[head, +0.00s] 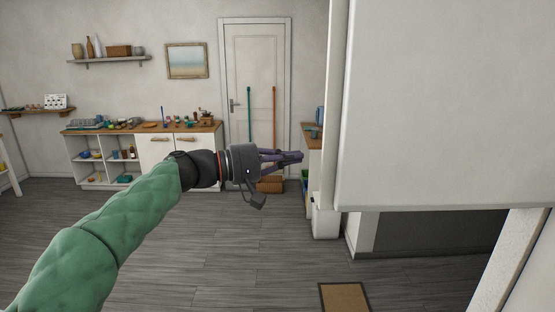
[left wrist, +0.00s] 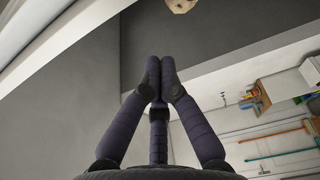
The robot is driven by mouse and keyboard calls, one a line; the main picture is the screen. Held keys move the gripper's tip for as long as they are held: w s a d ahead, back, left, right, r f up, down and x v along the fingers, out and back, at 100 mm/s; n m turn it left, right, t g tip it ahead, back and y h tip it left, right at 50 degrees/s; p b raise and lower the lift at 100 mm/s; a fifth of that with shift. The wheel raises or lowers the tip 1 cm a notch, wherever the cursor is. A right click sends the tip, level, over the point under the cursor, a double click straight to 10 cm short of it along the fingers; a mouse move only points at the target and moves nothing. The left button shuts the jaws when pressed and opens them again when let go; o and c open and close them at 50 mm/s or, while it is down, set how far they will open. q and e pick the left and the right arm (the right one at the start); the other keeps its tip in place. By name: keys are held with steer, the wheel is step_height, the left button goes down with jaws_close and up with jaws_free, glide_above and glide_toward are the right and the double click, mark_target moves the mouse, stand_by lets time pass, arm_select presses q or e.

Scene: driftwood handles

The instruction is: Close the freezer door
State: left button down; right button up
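A large white panel (head: 445,105), which looks like the freezer door standing open, fills the upper right of the head view close to me. Its handle does not show there. My left gripper (head: 299,157) reaches in from the left, with its dark purple fingertips a little left of the panel's left edge. In the left wrist view the left gripper's fingertips (left wrist: 160,66) meet, with nothing seen between them. A pale wooden piece (left wrist: 181,5), perhaps a driftwood handle, shows at the top edge, apart from the fingertips. My right gripper is not in view.
A counter with white cupboards (head: 155,150) stands along the back wall, beside a white door (head: 257,75) with two poles before it. A brown mat (head: 344,297) lies on the floor. A white slanted post (head: 510,260) stands at lower right. The middle floor is clear.

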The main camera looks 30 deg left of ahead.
arm_select(q)
steer(key=shift+w+d, duration=0.25)
steer(key=shift+d, duration=1.1)
steer(key=shift+w+d, duration=0.2)
steer(key=shift+d, duration=1.15)
steer(key=shift+b, duration=0.3)
